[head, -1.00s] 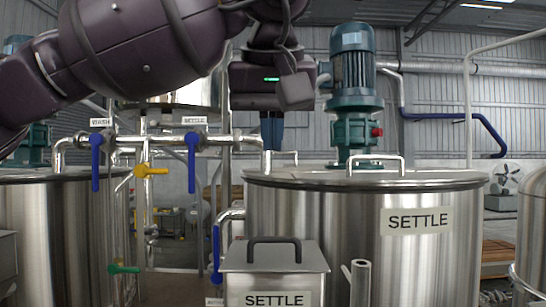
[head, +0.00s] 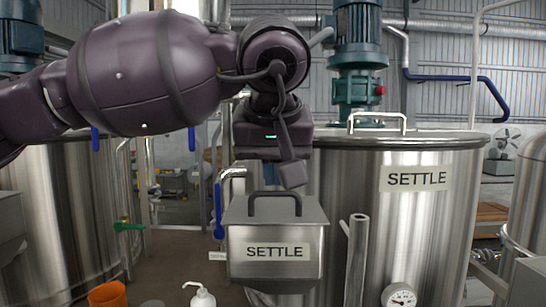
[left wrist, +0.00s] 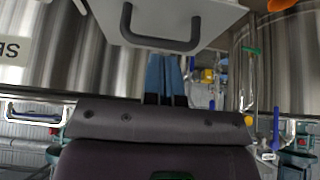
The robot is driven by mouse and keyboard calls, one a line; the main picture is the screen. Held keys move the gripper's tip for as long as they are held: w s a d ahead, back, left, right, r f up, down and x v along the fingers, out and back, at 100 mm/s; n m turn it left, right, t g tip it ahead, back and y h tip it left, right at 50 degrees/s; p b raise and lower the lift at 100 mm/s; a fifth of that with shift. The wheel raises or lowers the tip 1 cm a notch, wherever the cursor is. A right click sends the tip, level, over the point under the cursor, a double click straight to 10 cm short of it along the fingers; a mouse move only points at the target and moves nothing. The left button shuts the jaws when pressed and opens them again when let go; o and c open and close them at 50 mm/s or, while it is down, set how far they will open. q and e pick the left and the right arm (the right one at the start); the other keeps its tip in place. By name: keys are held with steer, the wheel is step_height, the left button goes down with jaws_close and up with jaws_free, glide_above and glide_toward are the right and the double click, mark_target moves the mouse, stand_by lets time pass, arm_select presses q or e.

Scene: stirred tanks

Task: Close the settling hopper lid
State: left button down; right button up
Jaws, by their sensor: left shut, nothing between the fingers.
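The settling hopper (head: 235,262) is a steel box with a SETTLE label at the lower middle of the head view. Its grey lid (head: 245,213) carries a dark arched handle (head: 275,197); whether it lies fully flush I cannot tell. My left gripper (head: 271,180) is shut and empty, with its blue fingers pointing down at the lid's far edge. In the left wrist view the fingers (left wrist: 167,58) reach the edge of the lid (left wrist: 220,15), close to the handle (left wrist: 130,35); their tips are hidden or touching there. My right gripper is out of view.
The big SETTLE tank (head: 440,240) stands right behind the hopper. A steel pipe (head: 357,260) rises at the hopper's right. A blue-handled valve (head: 219,210) is at its left. An orange cup (head: 108,295) and a white bottle (head: 202,297) are at the bottom left.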

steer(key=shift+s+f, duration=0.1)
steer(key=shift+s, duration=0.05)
arm_select(q)
steer(key=shift+s+f+b, duration=0.15)
steer(key=shift+f+b, duration=0.25)
steer(key=shift+f, duration=0.4)
steer(key=shift+s+f, duration=0.15)
steer(key=shift+s, duration=0.3)
steer(key=shift+w, duration=0.1)
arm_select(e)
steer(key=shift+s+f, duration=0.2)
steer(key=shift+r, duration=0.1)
